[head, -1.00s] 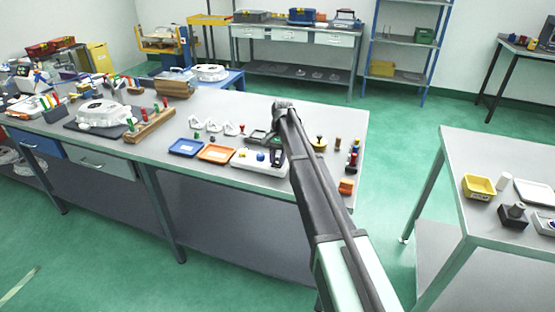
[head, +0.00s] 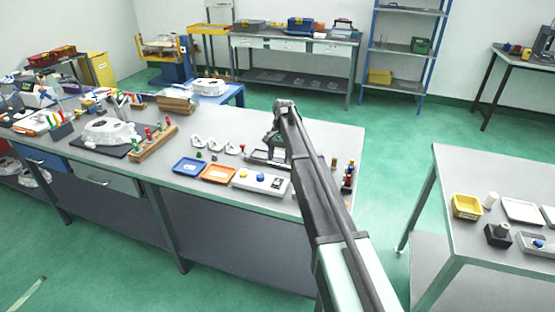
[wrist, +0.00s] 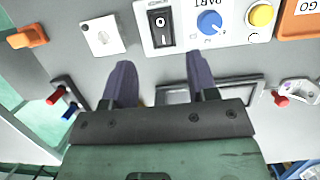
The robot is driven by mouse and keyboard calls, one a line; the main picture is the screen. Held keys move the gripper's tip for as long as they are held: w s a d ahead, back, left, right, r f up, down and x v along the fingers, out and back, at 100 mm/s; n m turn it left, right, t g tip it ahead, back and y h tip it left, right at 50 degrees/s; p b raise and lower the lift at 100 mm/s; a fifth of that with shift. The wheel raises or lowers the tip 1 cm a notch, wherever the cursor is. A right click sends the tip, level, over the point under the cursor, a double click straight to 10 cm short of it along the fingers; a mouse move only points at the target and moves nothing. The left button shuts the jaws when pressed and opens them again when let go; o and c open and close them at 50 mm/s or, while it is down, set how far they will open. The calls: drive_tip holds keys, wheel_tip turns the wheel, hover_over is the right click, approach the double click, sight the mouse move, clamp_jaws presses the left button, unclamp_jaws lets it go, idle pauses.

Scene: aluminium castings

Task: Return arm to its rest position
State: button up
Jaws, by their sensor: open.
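My arm (head: 320,200) reaches up from the bottom of the head view over the long workbench (head: 230,130), its far end bent downward. My gripper (wrist: 160,75) is open and empty in the wrist view, its two purple-grey fingers apart. It hangs over the bench beside a white control panel (head: 262,180). In the wrist view the panel's black rocker switch (wrist: 160,27), blue knob (wrist: 209,22) and yellow button (wrist: 261,15) lie beyond the fingertips. The fingers appear clear of everything. In the head view the arm hides part of the bench's right end.
A blue tray (head: 191,166) and an orange tray (head: 219,173) lie left of the panel. A grey frame (wrist: 210,92) lies partly under the gripper. Red and blue pegs (head: 348,178) stand near the bench's right end. A second table (head: 480,170) stands right, across open floor.

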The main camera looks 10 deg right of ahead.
drive_tip(key=shift+w+d+r, duration=0.1)
drive_tip(key=shift+w+r, duration=0.05)
drive_tip(key=shift+r, duration=0.5)
drive_tip(key=s+n+t+h, duration=0.1)
drive_tip(key=s+n+t, duration=0.2)
drive_tip(key=s, duration=3.5)
drive_tip(key=a+n, duration=0.1)
drive_tip(key=n, duration=0.2)
drive_tip(key=shift+s+f+h, duration=0.2)
drive_tip(key=shift+f+h, duration=0.1)
drive_tip(key=shift+f, duration=0.1)
